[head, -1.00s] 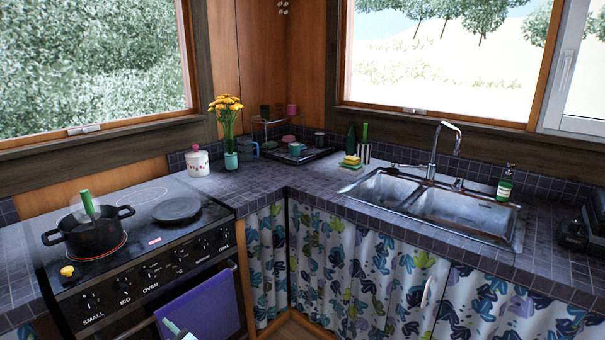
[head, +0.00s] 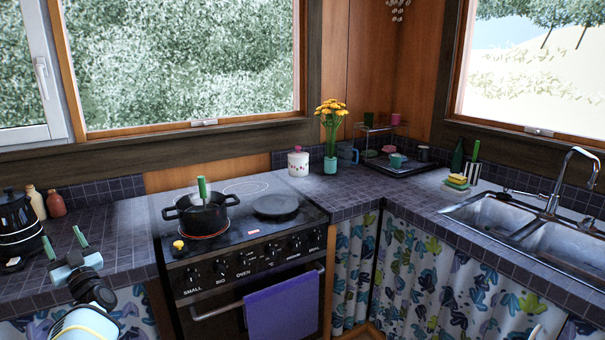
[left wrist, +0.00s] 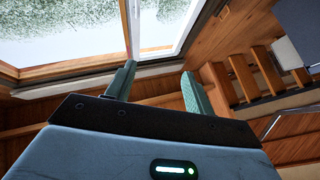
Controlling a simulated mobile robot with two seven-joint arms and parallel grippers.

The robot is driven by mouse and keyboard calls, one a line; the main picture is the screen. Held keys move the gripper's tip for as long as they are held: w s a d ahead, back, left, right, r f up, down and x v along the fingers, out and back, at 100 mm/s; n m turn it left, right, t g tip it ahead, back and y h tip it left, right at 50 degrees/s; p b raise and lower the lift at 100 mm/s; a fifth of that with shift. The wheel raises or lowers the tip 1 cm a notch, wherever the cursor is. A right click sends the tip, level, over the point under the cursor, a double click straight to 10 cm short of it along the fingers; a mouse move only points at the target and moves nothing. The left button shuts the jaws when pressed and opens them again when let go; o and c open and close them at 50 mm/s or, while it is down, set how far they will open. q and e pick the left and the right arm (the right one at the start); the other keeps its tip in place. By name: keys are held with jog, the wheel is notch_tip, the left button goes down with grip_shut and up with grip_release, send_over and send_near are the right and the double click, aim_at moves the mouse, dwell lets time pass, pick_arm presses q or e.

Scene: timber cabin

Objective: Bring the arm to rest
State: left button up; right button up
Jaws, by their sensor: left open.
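My left gripper (head: 65,244) comes in at the lower left of the head view. Its two green-tipped fingers stand apart with nothing between them, in front of the counter left of the stove. In the left wrist view the open fingers (left wrist: 155,88) also show empty, with a window and wooden wall beyond. My right gripper is not in view.
The stove (head: 245,238) carries a black pot (head: 197,219) with a green-handled utensil in it. A black kettle-like appliance (head: 18,228) and small bottles (head: 55,203) stand on the left counter, close to my left gripper. A sink (head: 560,235) is at right.

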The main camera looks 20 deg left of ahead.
pick_arm(q)
notch_tip(320, 180, up, 3)
jog(key=s+a, duration=0.2)
jog(key=a, duration=0.1)
jog(key=w+d+f+m+t+h, duration=0.5)
jog(key=d+f+m+t+h, duration=0.65)
jog(key=d+m+h, duration=0.3)
jog(key=s+d+f+m+g+h, duration=0.2)
jog(key=s+d+f+m+h, duration=0.1)
jog(key=d+f, duration=0.45)
jog(key=s+d+f+m+g+h, duration=0.2)
jog(key=d+f+m+h, duration=0.15)
jog(key=d+f, duration=0.4)
jog(key=s+d+f+g+h, duration=0.2)
jog(key=s+d+f+g, duration=0.3)
jog(key=s+d, duration=0.65)
jog(key=s+d+f+g+h, duration=0.25)
jog(key=s+d+f, duration=0.6)
jog(key=s, duration=0.65)
jog(key=d+r+n, duration=0.1)
jog(key=d+n, duration=0.4)
jog(key=d, duration=0.6)
jog(key=shift+w+d+r+t+p, duration=0.15)
jog(key=shift+w+d+t+p, duration=0.15)
jog(key=shift+w+d+t, duration=0.1)
